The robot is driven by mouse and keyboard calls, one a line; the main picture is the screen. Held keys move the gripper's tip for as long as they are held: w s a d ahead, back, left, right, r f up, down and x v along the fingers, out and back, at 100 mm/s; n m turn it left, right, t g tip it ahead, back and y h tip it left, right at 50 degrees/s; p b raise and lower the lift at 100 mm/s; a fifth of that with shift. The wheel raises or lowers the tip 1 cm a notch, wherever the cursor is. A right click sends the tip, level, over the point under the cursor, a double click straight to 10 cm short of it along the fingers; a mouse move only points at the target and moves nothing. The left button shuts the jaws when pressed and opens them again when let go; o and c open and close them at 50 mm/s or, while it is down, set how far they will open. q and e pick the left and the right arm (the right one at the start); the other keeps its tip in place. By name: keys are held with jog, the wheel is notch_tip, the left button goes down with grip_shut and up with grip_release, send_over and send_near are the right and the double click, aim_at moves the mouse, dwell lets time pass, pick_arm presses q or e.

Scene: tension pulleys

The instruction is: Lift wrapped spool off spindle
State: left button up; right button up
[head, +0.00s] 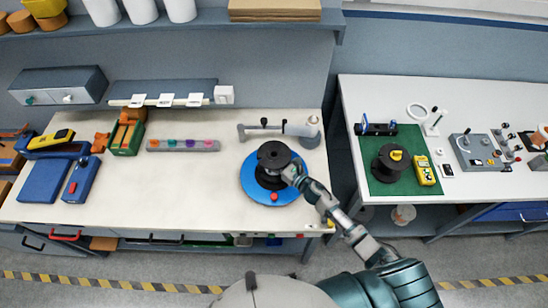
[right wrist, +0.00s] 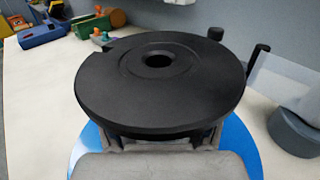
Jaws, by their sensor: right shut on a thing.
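A black spool (head: 273,154) is over the blue round base (head: 254,192) on the left bench, with a red knob (head: 274,197) at the base's front. My right gripper (head: 289,173) reaches it from the right and is shut on the spool. In the right wrist view the spool's wide top flange (right wrist: 120,88) fills the middle, roughly level, with an open centre hole (right wrist: 158,59). The gripper fingers (right wrist: 165,143) are under this flange; their contact is mostly hidden. The spindle is not visible, and I cannot tell how far the spool is raised. My left gripper is out of view.
A grey arm fixture (head: 275,129) stands just behind the base. A grey strip with coloured knobs (head: 183,145) lies to the left. Across a gap, the right bench holds a green mat (head: 415,187) with another dark spool (head: 390,166) and a yellow meter (head: 424,170).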

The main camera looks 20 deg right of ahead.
aim_at(274, 152)
jog(key=shift+r, duration=0.2)
jog(key=shift+r+p, duration=0.7)
jog(key=shift+r, duration=0.1)
jog(key=shift+r+p, duration=0.4)
jog(key=shift+r, duration=0.5)
jog(key=shift+f, duration=0.1)
jog(key=shift+r, duration=1.8)
jog(key=shift+r, duration=0.1)
